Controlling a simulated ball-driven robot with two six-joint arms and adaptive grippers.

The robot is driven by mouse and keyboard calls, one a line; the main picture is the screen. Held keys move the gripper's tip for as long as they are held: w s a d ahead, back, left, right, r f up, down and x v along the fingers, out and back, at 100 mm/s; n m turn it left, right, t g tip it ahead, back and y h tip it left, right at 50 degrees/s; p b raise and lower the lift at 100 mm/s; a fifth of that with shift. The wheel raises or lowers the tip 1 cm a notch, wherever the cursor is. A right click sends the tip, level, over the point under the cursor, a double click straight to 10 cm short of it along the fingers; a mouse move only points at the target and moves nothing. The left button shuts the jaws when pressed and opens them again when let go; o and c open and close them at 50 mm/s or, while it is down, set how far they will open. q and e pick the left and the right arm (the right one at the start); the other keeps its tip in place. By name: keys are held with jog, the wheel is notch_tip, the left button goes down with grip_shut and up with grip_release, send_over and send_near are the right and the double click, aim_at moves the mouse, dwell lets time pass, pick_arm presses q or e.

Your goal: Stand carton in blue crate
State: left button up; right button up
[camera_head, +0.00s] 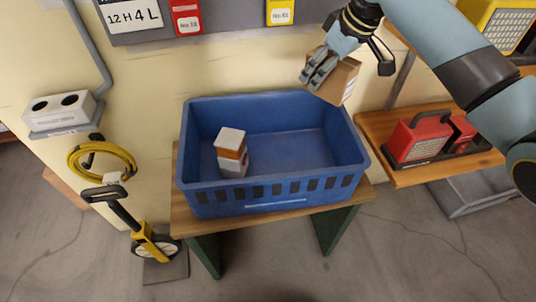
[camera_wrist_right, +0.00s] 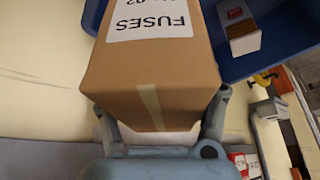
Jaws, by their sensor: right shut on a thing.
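A brown carton (camera_head: 339,78) is held in my right gripper (camera_head: 320,70) above the far right corner of the blue crate (camera_head: 358,158). In the right wrist view the carton (camera_wrist_right: 152,75) fills the middle, with a white label reading "FUSES" and a tape strip. The fingers of my right gripper (camera_wrist_right: 162,115) are on both sides of it. The crate (camera_wrist_right: 285,35) shows behind it. A small white, orange and brown box (camera_head: 232,150) stands inside the crate at the left; it also shows in the right wrist view (camera_wrist_right: 240,25). My left gripper is not in view.
The crate stands on a wooden table (camera_head: 186,222) with green legs. A wooden shelf (camera_head: 400,175) with red devices (camera_head: 420,138) is at the right. The crate's middle and right floor are clear. A yellow measuring wheel (camera_head: 150,245) and hose (camera_head: 100,160) are at the left.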

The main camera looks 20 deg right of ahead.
send_over(289, 156)
jog(key=s+d, duration=0.1)
jog(key=s, duration=0.1)
notch_tip(289, 156, down, 5)
notch_tip(289, 156, down, 8)
jog(key=b, duration=0.7)
jog(key=shift+w+a+n, duration=0.2)
jog(key=shift+a+n, duration=0.05)
jog(key=shift+n, duration=0.15)
notch_tip(289, 156, down, 10)
jog(key=b, duration=0.3)
jog(key=shift+f, duration=0.1)
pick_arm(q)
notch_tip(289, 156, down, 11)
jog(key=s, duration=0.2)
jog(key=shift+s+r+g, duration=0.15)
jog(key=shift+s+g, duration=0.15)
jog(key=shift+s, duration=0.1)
pick_arm(e)
jog(key=o, duration=1.5)
pick_arm(q)
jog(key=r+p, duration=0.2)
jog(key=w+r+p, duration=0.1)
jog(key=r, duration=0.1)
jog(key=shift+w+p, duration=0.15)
jog(key=shift+p, duration=0.25)
pick_arm(e)
jog(key=v, duration=1.2)
